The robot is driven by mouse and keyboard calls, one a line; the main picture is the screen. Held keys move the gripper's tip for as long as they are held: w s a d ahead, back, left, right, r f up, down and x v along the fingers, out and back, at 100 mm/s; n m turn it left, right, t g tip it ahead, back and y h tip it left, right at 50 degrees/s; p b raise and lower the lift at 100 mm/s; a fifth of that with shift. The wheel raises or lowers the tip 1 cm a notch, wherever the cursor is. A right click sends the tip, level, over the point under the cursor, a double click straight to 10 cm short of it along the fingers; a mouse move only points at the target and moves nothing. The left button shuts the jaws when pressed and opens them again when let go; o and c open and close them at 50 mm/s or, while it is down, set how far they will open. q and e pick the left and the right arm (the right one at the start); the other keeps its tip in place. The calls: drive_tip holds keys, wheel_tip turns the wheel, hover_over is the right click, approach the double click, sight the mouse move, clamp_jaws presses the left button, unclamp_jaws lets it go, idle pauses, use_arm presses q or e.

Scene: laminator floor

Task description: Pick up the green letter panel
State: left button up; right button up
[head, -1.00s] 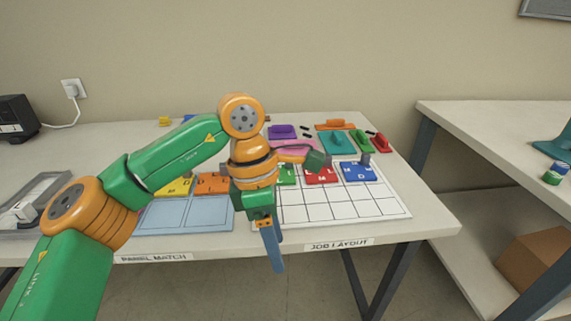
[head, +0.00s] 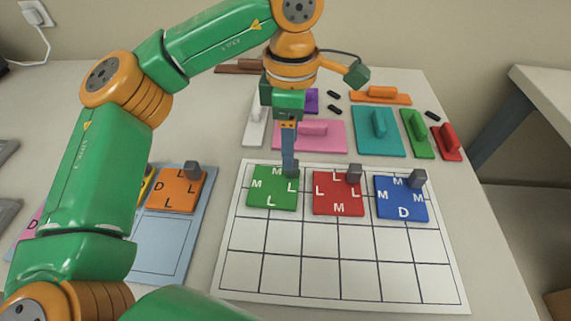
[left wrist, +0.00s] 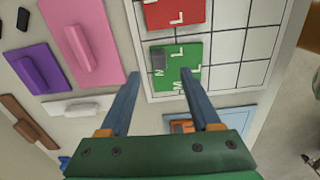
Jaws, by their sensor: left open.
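The green letter panel (head: 271,193) lies in the top left cell of the white grid board, left of the red panel; white letters show on it. It also shows in the left wrist view (left wrist: 174,78), beyond the fingertips. My left gripper (head: 289,168) points down at the panel's far edge, where the panel's grey block handle is mostly hidden behind a finger. In the left wrist view the two fingers (left wrist: 160,74) are spread, with the dark handle (left wrist: 157,60) ahead between them and apart from both. My right gripper is not in view.
A red panel (head: 338,199) and a blue panel (head: 402,203) lie to the right on the white grid board (head: 337,272). An orange panel (head: 172,195) lies on the light blue board at left. Coloured handled plates, including a pink one (head: 280,136), lie behind. The lower grid cells are empty.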

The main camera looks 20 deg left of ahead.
sight(274, 182)
use_arm(q)
wheel_tip(274, 182, down, 6)
drive_tip(key=shift+w+d+r, duration=0.1)
drive_tip(key=shift+d+r, duration=0.05)
drive_tip(key=shift+r, duration=0.1)
clamp_jaws()
idle(1.2)
